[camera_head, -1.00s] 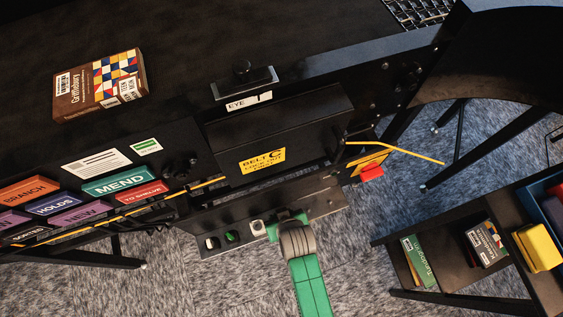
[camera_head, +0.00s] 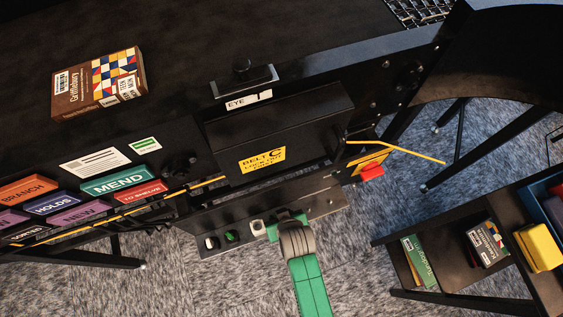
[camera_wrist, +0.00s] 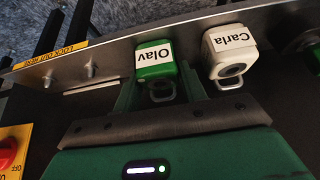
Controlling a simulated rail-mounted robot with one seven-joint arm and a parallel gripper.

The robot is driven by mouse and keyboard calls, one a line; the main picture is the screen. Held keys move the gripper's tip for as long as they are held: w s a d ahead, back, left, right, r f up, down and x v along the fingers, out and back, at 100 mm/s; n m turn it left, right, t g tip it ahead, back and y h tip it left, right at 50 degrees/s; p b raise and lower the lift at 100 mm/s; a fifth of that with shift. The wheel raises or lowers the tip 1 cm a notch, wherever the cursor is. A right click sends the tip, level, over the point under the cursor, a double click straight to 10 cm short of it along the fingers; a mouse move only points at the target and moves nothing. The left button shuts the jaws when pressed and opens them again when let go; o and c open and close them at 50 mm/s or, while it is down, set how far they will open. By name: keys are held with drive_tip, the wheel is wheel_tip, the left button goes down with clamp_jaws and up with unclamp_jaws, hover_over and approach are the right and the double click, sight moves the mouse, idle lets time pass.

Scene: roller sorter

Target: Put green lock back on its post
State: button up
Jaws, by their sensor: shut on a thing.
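The green lock (camera_wrist: 155,60), labelled "Olav", is between the fingers of my gripper (camera_wrist: 157,88) in the wrist view. In the head view my gripper (camera_head: 284,222) is at the rail, right of a white lock (camera_head: 257,228), and hides most of the green lock. That white lock reads "Carla" in the wrist view (camera_wrist: 229,55). Bare posts (camera_wrist: 70,72) stick out of the rail on the other side.
Another green lock (camera_head: 231,236) and a white lock (camera_head: 211,243) sit farther left on the rail. A red knob on a yellow plate (camera_head: 371,171) is at the right, and also shows in the wrist view (camera_wrist: 8,152). A dark belt housing (camera_head: 290,130) stands above the rail.

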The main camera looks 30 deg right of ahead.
drive_tip(key=o, duration=1.2)
drive_tip(key=shift+c, duration=0.2)
drive_tip(key=shift+r, duration=0.1)
drive_tip(key=p+v, duration=0.3)
drive_tip(key=v, duration=0.4)
drive_tip(key=shift+s+r, duration=0.15)
drive_tip(key=shift+r, duration=0.2)
